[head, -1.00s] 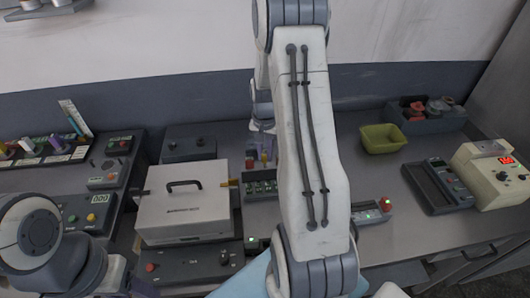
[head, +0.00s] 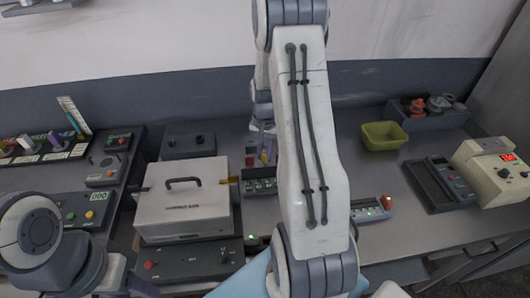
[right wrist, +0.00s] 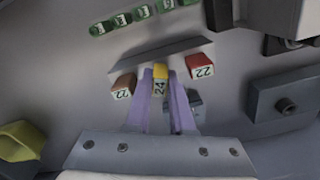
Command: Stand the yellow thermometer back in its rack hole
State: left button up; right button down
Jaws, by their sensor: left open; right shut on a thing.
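The yellow thermometer (right wrist: 160,73), its cap marked 24, is between the purple fingers of my right gripper (right wrist: 160,92), which is shut on it. The rack (head: 259,183), a dark block with green labels, stands right of the white box in the head view; my right arm covers part of it. Red caps marked 22 show on either side of the yellow one, left (right wrist: 123,86) and right (right wrist: 201,66). Whether the thermometer's lower end is in a hole is hidden.
A white lidded box (head: 184,208) stands left of the rack. A dark control box (head: 188,142) is behind it. A green bowl (head: 383,136), a grey bin (head: 428,117) and a cream meter (head: 492,173) are on the right.

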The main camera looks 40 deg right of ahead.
jog(key=shift+f+b, duration=0.3)
jog(key=shift+f, duration=0.2)
jog(key=c, duration=0.7)
grip_release()
jog(key=shift+r, duration=0.15)
notch_tip(320, 180, up, 10)
jog(key=shift+r+b, duration=0.15)
jog(key=shift+b, duration=0.7)
